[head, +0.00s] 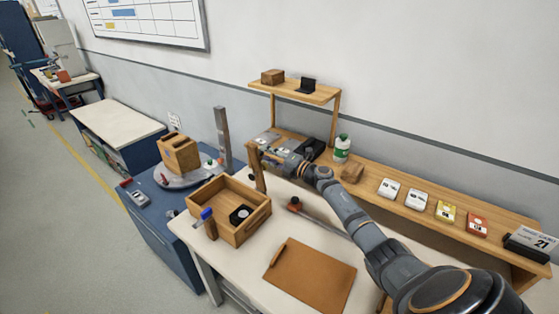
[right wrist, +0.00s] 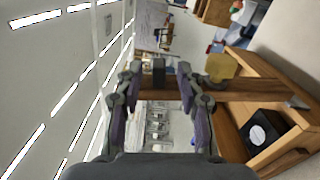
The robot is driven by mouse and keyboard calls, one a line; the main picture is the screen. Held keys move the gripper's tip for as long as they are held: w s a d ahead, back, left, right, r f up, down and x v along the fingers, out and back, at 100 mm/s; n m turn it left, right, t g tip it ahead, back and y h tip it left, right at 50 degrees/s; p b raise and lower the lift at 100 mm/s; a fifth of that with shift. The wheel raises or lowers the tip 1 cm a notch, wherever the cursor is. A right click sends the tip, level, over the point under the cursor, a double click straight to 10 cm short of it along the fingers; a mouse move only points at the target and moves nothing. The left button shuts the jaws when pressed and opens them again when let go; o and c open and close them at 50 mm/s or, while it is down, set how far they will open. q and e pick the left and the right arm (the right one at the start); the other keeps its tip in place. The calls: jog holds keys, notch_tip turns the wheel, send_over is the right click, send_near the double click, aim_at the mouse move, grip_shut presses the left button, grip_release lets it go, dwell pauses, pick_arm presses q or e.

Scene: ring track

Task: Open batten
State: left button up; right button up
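A wooden batten (head: 259,171) stands upright at the back corner of an open wooden box (head: 262,221) on the white table. In the right wrist view the batten (right wrist: 240,89) runs crosswise, behind one finger and into the gap between the fingers. My right gripper (head: 265,151) is at the batten's upper end. Its fingers (right wrist: 158,78) are spread apart, with a clear gap between them. I cannot tell whether either finger touches the wood. The box holds a black piece with a white disc (head: 241,213). My left gripper is not in view.
A brown board (head: 311,275) lies on the table in front. A blue-handled tool (head: 207,217) stands at the box's near side. A slotted wooden block (head: 178,153) and a grey post (head: 222,139) stand on the blue cabinet. A shelf with a bottle (head: 342,149) and cards runs along the wall.

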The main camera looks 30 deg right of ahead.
jog(key=v, duration=0.8)
jog(key=shift+r, duration=0.1)
